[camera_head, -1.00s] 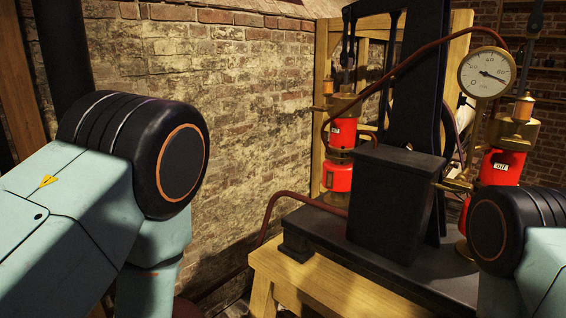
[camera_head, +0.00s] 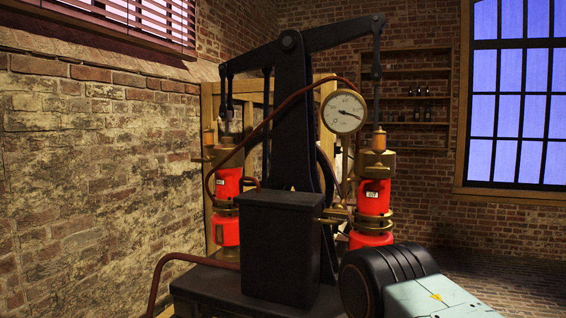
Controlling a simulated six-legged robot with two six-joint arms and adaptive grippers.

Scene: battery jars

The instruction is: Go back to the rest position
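Part of one of my arms, a black joint and a pale blue link, shows at the lower right. No gripper fingers are in view. A black beam machine (camera_head: 294,150) stands in front of me. A red jar (camera_head: 226,190) is seated in a brass fitting on its left side. Another red jar (camera_head: 373,197) with a white label is seated under a brass cap on its right side. The lower part of the right jar is partly hidden by my arm.
A dark base (camera_head: 215,288) carries the machine. A round gauge (camera_head: 344,112) and a dark red hose (camera_head: 165,270) are fixed to it. A brick wall (camera_head: 90,180) closes off the left. A window (camera_head: 515,100) and shelves (camera_head: 415,90) are at the back. Floor at the right looks clear.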

